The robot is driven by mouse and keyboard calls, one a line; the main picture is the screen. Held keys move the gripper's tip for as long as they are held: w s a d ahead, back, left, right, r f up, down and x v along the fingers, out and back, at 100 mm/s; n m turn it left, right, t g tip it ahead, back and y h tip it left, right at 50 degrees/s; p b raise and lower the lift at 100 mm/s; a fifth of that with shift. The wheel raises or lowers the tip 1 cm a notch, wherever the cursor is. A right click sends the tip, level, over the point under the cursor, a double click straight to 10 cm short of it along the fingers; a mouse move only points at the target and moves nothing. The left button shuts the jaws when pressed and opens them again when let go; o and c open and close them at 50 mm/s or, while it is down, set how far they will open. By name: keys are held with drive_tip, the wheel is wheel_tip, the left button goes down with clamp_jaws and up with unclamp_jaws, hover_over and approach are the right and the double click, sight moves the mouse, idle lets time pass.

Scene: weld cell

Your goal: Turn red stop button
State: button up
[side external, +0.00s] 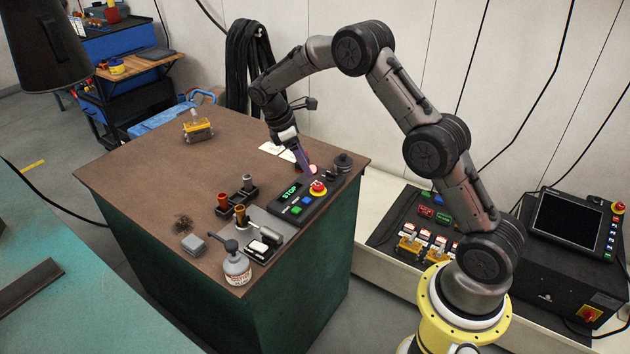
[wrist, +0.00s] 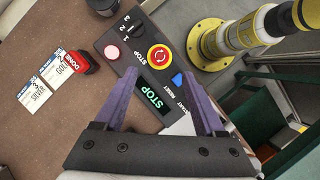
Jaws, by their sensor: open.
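The red stop button (wrist: 159,56) is a round mushroom knob with white arrows on a yellow collar. It sits on a dark control panel (wrist: 181,108) in the wrist view. It also shows in the side view (side external: 318,188) at the panel's right part. My gripper (wrist: 160,74) is open and empty, with purple fingers spread apart above the panel. In the wrist view the button lies between and just beyond the fingertips. In the side view my gripper (side external: 304,165) points down behind the button. I cannot tell its exact height above the panel.
A pale red round button (wrist: 112,52) and a 1-2-3 selector knob (wrist: 131,22) sit near the stop button. A red DONE block (wrist: 82,63) and cards (wrist: 38,92) lie left.

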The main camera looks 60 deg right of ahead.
sight(317, 184)
drive_tip(key=x, duration=0.8)
drive_tip(key=shift+r, duration=0.1)
clamp_jaws()
